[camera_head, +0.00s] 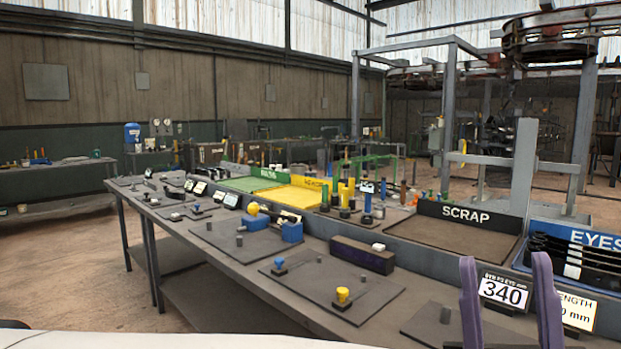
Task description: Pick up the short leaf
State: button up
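My gripper (505,260) shows as two upright purple fingers at the lower right, spread wide apart with nothing seen between their tips. Several long dark leaves (566,250) lie in the blue tray marked EYES (596,237) at the right edge, beyond and to the right of my gripper. Their right ends are cut off by the frame, so I cannot tell which leaf is the short one. A sign reading 340 (504,291) shows between my fingers, and a LENGTH sign (578,311) ending in mm is partly hidden by the right finger.
The SCRAP tray (452,236) looks empty. A long dark block (362,254) lies on the bench (300,262). Flat plates carry a yellow knob (343,295), a blue knob (279,263) and small pegs. Yellow (288,198) and green (251,183) trays stand farther left. A grey post frame (523,165) rises behind.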

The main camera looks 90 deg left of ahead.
aim_at(219, 173)
jog(key=u, duration=1.35)
jog(key=j+u, duration=0.4)
jog(key=i+j+u, duration=0.1)
jog(key=j+u, duration=0.25)
jog(key=i+j+u, duration=0.15)
jog(key=j+u, duration=0.25)
jog(key=i+j+u, duration=0.25)
jog(key=j+u, duration=0.15)
jog(key=i+j+u, duration=0.6)
jog(key=u, duration=0.2)
jog(key=i+j+u, duration=0.3)
jog(key=i, duration=0.2)
jog(key=i+u, duration=0.3)
jog(key=i, duration=0.2)
jog(key=i+z, duration=0.35)
jog(key=i, duration=0.15)
jog(key=i+j+z, duration=0.3)
jog(key=i, duration=0.2)
jog(key=i+j+z, duration=0.2)
jog(key=z, duration=0.25)
jog(key=i+j+z, duration=0.6)
jog(key=z, duration=0.25)
jog(key=i+j+z, duration=0.1)
jog(key=j+z, duration=0.3)
jog(key=j, duration=0.15)
